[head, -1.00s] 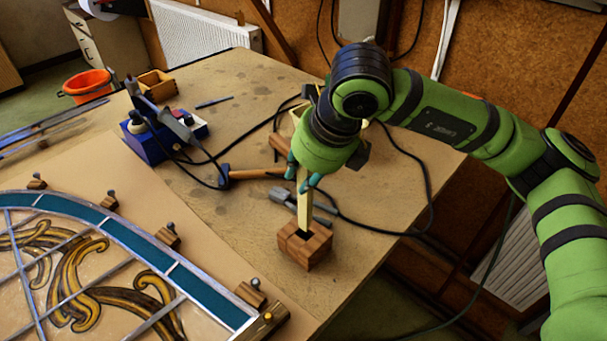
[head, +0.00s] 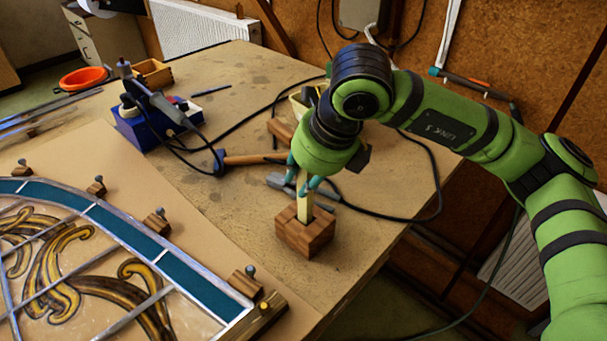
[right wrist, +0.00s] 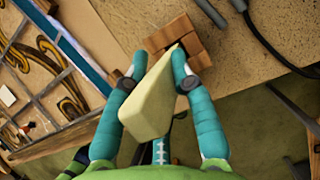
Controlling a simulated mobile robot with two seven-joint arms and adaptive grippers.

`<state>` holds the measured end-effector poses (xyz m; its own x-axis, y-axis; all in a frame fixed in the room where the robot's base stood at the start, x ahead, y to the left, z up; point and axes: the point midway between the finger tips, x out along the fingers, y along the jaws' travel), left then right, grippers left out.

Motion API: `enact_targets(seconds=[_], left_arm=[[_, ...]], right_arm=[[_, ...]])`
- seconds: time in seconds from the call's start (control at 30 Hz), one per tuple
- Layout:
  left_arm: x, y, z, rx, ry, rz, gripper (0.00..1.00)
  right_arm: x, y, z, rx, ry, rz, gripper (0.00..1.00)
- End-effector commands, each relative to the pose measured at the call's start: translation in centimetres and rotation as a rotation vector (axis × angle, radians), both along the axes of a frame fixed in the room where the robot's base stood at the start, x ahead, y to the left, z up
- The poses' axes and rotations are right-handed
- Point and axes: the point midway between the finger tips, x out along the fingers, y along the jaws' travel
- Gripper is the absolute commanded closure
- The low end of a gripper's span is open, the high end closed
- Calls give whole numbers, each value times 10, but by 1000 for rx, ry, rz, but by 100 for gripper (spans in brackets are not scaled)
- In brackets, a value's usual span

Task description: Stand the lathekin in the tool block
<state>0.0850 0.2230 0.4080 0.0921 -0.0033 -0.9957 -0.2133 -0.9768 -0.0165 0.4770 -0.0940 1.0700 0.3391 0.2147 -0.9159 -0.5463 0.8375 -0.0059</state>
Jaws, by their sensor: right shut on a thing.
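The lathekin (head: 304,205) is a pale, cream-coloured flat stick, held upright. My right gripper (head: 303,183) is shut on it, with teal fingers either side, just above the tool block. The tool block (head: 305,238) is a brown wooden cube with a dark opening in its top, near the table's right edge. The lathekin's lower end reaches the opening and appears to be inside it; how deep is hidden. In the right wrist view the lathekin (right wrist: 150,95) lies between the fingers, its far end over the tool block (right wrist: 178,36). My left gripper is not in view.
A hammer (head: 250,159) and a grey-headed tool (head: 285,183) lie behind the block. A black cable runs to its right. A blue soldering station (head: 145,130) stands farther back. The leaded panel (head: 110,250) fills the left front.

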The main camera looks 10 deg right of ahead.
Motion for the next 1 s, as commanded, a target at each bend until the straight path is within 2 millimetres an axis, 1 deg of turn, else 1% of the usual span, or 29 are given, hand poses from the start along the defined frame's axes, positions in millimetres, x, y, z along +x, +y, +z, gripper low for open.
enact_targets(seconds=[0.07, 0.1, 0.13, 0.47, 0.57, 0.67, 1.0], left_arm=[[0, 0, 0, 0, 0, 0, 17], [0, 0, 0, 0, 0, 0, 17], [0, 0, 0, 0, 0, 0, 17], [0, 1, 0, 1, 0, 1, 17], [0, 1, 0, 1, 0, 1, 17], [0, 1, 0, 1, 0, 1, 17], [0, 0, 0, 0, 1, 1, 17]], right_arm=[[0, 0, 0, 1, -1, 0, 100], [0, 0, 0, 1, -1, 0, 58], [0, 0, 0, 1, -1, 0, 47], [0, 0, 1, 0, 0, 0, 47], [-2, -1, 6, 1, -2, 0, 47], [-6, -4, 19, 1, -5, 0, 47], [-30, -19, 84, 1, -5, 0, 47]])
